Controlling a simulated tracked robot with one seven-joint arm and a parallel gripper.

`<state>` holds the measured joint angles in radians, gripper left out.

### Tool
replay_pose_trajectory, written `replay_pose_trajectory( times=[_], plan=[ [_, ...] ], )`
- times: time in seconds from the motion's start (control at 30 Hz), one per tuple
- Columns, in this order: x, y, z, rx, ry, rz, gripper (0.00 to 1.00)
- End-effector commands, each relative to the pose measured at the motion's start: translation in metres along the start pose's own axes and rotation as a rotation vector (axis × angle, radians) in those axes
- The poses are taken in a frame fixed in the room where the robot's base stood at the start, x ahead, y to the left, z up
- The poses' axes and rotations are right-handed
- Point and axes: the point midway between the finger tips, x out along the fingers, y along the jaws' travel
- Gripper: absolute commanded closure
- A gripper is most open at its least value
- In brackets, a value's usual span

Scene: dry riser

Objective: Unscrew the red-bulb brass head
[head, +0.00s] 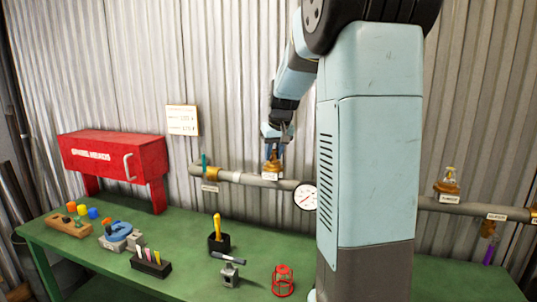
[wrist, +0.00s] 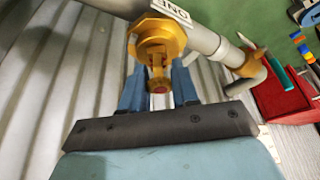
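The brass head (head: 272,167) stands upright on the grey pipe, left of the gauge, above a small label. My gripper (wrist: 158,88) is open, with one blue finger on each side of the head's frame and a visible gap on both sides. In the head view my gripper (head: 275,140) is directly above the head, pointing down, and partly hides its top.
A second brass head (head: 449,184) sits on the pipe at right. A pressure gauge (head: 305,197) hangs between, partly behind my arm.

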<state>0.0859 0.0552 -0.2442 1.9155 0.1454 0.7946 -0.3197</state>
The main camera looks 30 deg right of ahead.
Motion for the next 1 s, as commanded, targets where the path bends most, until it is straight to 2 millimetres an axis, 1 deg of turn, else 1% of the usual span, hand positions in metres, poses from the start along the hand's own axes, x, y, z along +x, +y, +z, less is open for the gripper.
replay_pose_trajectory(
  times=[0.03,0.2,0.27,0.3,0.47,0.57,1.0],
  plan=[
    [0.0001,0.0,0.0,0.0,0.0,0.0,0.77],
    [0.0001,0.0,0.0,0.0,0.0,0.0,0.93],
    [0.0001,0.0,0.0,0.0,0.0,0.0,0.99],
    [0.0001,0.0,0.0,0.0,0.0,0.0,1.0],
    [0.0001,0.0002,0.0001,-0.008,-0.001,-0.003,1.0],
    [0.0002,0.0008,0.0002,-0.047,-0.001,-0.02,1.0],
    [-0.0003,0.0005,-0.0002,-0.337,-0.001,-0.141,1.0]
  ],
)
